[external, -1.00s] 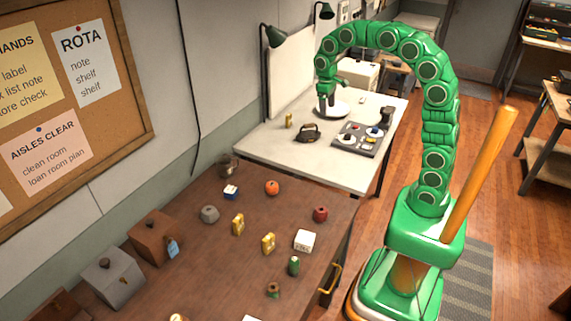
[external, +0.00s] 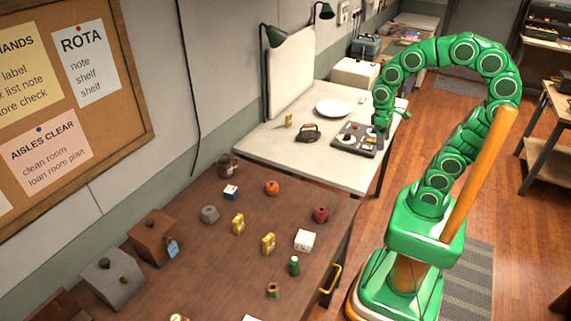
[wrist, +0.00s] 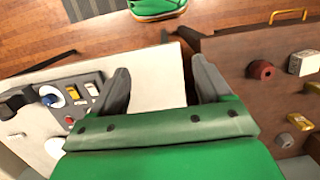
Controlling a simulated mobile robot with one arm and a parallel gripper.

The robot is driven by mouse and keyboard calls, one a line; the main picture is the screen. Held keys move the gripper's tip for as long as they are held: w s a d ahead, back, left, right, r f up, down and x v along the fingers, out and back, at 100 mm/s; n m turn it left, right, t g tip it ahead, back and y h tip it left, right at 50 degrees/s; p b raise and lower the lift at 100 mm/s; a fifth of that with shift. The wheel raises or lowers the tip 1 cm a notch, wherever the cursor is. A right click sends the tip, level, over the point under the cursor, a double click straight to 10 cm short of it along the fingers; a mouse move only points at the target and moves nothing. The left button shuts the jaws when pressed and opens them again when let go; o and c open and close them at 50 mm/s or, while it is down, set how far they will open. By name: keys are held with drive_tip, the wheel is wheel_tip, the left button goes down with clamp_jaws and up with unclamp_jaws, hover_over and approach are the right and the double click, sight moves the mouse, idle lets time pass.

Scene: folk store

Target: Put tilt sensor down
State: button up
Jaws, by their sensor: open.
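I cannot pick out which of the small things is the tilt sensor. My gripper (external: 382,129) is at the right end of the grey panel (external: 350,140) on the white table in the external view and covers part of it. In the wrist view my gripper (wrist: 160,65) has its two dark fingers spread wide. Nothing is held between them, only bare white table (wrist: 158,88) behind. The panel (wrist: 72,98), with a blue-topped knob and a red button, lies to the left of the fingers.
A white plate (external: 333,107), a small gold item (external: 289,121) and a dark handled item (external: 307,133) are on the white table (external: 262,147). The brown table (external: 205,270) in front carries several small things, including a red one (external: 320,214) and a white box (external: 304,240).

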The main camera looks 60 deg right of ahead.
drive_tip(key=s+f, duration=0.2)
drive_tip(key=s, duration=0.4)
drive_tip(key=shift+s, duration=0.25)
